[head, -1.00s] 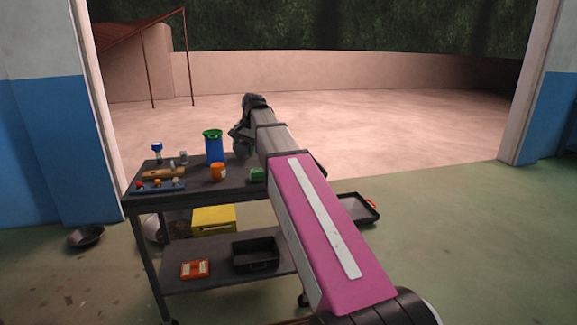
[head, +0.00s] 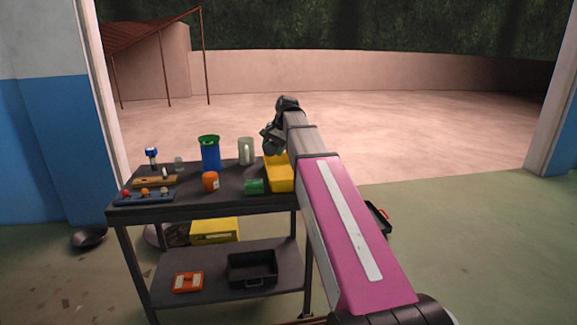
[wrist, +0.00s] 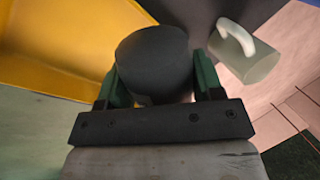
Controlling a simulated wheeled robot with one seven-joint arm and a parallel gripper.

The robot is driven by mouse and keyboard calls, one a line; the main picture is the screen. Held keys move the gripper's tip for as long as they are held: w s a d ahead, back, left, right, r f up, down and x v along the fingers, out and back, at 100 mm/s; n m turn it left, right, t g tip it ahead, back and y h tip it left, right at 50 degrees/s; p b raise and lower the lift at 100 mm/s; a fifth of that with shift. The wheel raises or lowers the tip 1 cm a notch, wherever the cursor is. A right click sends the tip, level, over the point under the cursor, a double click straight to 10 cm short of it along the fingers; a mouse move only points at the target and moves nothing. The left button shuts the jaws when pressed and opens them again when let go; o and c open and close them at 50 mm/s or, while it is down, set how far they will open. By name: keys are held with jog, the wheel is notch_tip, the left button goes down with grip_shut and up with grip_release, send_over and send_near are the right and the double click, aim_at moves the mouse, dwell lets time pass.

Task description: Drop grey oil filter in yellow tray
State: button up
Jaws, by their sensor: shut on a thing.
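The grey oil filter (wrist: 155,52) is a dark grey cylinder between the two fingers of my gripper (wrist: 160,82) in the wrist view. My gripper is shut on it. The yellow tray (wrist: 40,72) fills the upper left of the wrist view, beside the filter. In the head view the tray (head: 279,178) is on the right part of the cart's top, partly hidden by my arm. My gripper (head: 270,140) is above the tray's far end there. The filter cannot be made out in the head view.
A yellow box (head: 214,231) is lower down.

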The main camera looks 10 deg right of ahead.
jog(key=d+f, duration=0.1)
jog(key=d, duration=0.1)
jog(key=d+f, duration=0.1)
jog(key=d, duration=0.1)
jog(key=d+f, duration=0.1)
jog(key=shift+w+d+f, duration=0.25)
jog(key=shift+w+d, duration=0.1)
jog(key=shift+d, duration=0.05)
jog(key=shift+f, duration=2)
jog(key=shift+f, duration=0.65)
jog(key=o, duration=1.1)
jog(key=shift+o, duration=0.2)
jog(key=shift+r, duration=0.1)
